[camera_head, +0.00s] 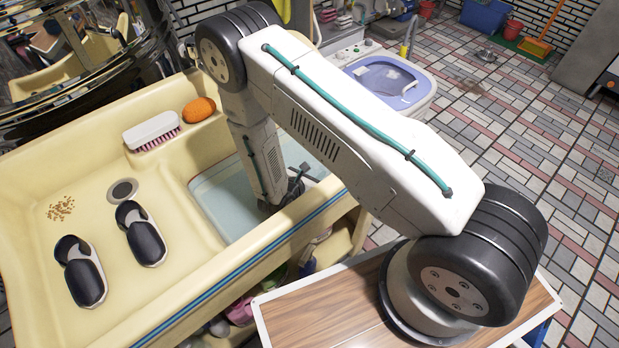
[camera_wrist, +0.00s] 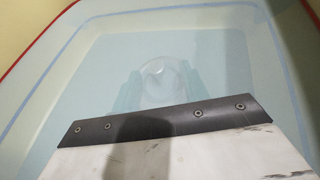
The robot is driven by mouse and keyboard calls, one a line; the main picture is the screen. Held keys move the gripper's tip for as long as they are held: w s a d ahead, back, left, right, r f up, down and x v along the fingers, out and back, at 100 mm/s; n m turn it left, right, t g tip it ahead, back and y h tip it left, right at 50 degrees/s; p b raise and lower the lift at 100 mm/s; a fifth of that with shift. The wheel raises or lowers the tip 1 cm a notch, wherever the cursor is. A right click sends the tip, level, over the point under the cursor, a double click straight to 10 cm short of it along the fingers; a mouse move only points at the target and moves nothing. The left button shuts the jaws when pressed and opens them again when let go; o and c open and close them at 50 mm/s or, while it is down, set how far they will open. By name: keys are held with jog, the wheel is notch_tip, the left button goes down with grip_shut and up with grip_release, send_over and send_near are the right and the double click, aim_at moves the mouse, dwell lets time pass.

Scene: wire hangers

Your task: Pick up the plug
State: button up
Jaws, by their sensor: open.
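The plug (camera_wrist: 160,72) shows in the wrist view as a pale, round, translucent shape at the bottom of the water-filled basin. My gripper (camera_wrist: 160,90) shows there as two teal fingers, open, one on each side of the plug. I cannot tell whether they touch it. A dark bracket and white panel hide the near part of the view. In the head view my arm reaches down into the pale blue basin (camera_head: 219,195), and the fingertips and plug are hidden.
The basin is part of a cream sink (camera_head: 60,155). On it are two black-and-white slippers (camera_head: 147,237) (camera_head: 82,275), a brush (camera_head: 152,131), an orange soap (camera_head: 199,110), a drain (camera_head: 122,190) and brown crumbs (camera_head: 61,208). The basin walls rise around my gripper.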

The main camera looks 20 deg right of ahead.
grip_shut()
